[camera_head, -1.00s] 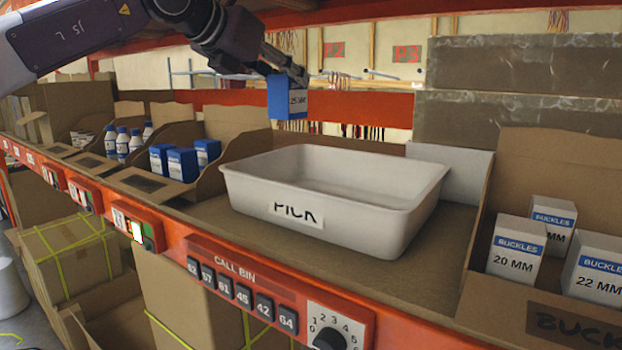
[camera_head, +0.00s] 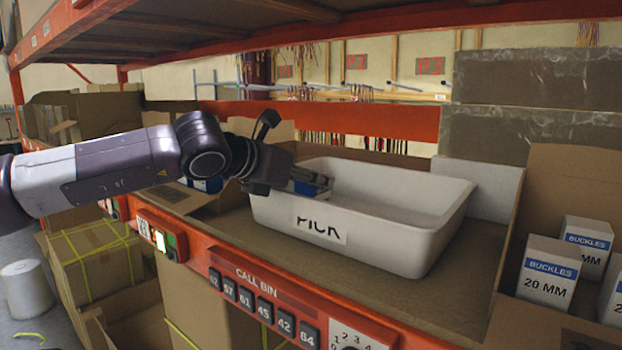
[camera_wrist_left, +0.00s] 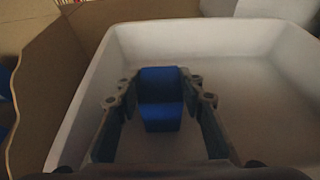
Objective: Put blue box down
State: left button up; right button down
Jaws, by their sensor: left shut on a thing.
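The blue box (camera_wrist_left: 161,98) sits between the two fingers of my left gripper (camera_wrist_left: 160,92) in the left wrist view, inside the outline of the white PICK tray (camera_wrist_left: 83,95). In the head view my left gripper (camera_head: 312,184) reaches over the left rim of the tray (camera_head: 385,242), with its fingers low in the tray. It is shut on the blue box. In the head view the box is mostly hidden by the gripper and the rim, so I cannot tell whether it touches the tray floor. The rest of the tray looks empty. My right gripper does not show.
A cardboard bin with white BUCKLES boxes (camera_head: 549,285) stands right of the tray. Another cardboard bin (camera_head: 217,203) with blue boxes is at the left, partly behind my arm. An orange shelf edge with buttons (camera_head: 262,302) runs along the front.

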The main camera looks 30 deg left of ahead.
pick_arm(q)
jog(key=shift+s, duration=0.1)
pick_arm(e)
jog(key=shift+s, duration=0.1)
pick_arm(q)
jog(key=o, duration=0.9)
jog(key=shift+o, duration=1.8)
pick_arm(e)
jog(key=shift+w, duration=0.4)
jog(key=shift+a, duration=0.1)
pick_arm(q)
jog(key=b+v, duration=0.4)
jog(key=v, duration=0.6)
jog(key=shift+s+r, duration=0.15)
jog(key=shift+s, duration=0.1)
jog(key=shift+s+r, duration=0.3)
jog(key=shift+s, duration=0.35)
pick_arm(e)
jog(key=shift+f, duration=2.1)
